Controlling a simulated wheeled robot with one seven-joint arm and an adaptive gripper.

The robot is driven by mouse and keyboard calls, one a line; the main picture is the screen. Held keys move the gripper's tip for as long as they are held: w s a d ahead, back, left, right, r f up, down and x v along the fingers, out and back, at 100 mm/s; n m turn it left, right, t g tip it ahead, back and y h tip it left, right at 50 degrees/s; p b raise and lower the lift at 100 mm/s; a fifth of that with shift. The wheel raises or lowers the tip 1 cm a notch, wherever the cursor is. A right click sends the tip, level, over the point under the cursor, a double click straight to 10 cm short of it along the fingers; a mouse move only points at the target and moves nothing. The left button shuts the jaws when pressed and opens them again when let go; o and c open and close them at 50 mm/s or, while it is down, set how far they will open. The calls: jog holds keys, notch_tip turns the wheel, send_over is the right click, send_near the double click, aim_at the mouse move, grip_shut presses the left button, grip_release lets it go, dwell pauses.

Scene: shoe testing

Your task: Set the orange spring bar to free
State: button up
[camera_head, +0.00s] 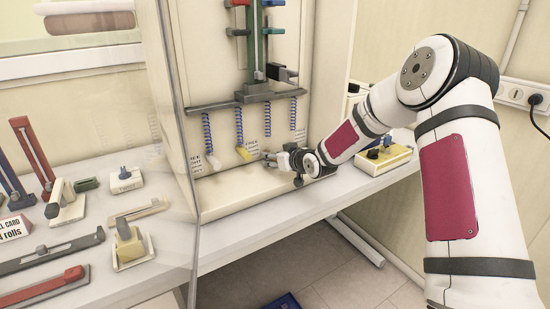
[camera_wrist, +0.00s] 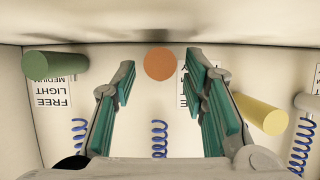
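The orange spring bar (camera_wrist: 160,63) shows end-on as a round orange disc in the wrist view, near the top centre. My gripper (camera_wrist: 160,72) is open, with one teal-padded finger on each side of the orange bar; clear gaps show, and I cannot tell how deep the bar sits between them. The printed label (camera_wrist: 183,88) beside the orange bar is partly hidden by the right finger. In the head view my gripper (camera_head: 270,157) is low at the panel's front, and the orange bar is not visible there.
In the wrist view, a green bar (camera_wrist: 55,64) is left, a yellow bar (camera_wrist: 262,113) is close to the right finger, and a pale bar (camera_wrist: 308,104) is far right. Blue springs (camera_head: 239,122) hang above. A box with knobs (camera_head: 385,158) stands to the right.

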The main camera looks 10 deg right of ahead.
grip_shut()
notch_tip(320, 180, up, 5)
jog(key=shift+p, duration=0.85)
jog(key=shift+r, duration=0.2)
grip_release()
jog(key=shift+r, duration=0.1)
jog(key=shift+s, duration=0.1)
jog(key=v, duration=1.1)
jog(key=shift+s, duration=0.4)
jog(key=shift+d, duration=0.1)
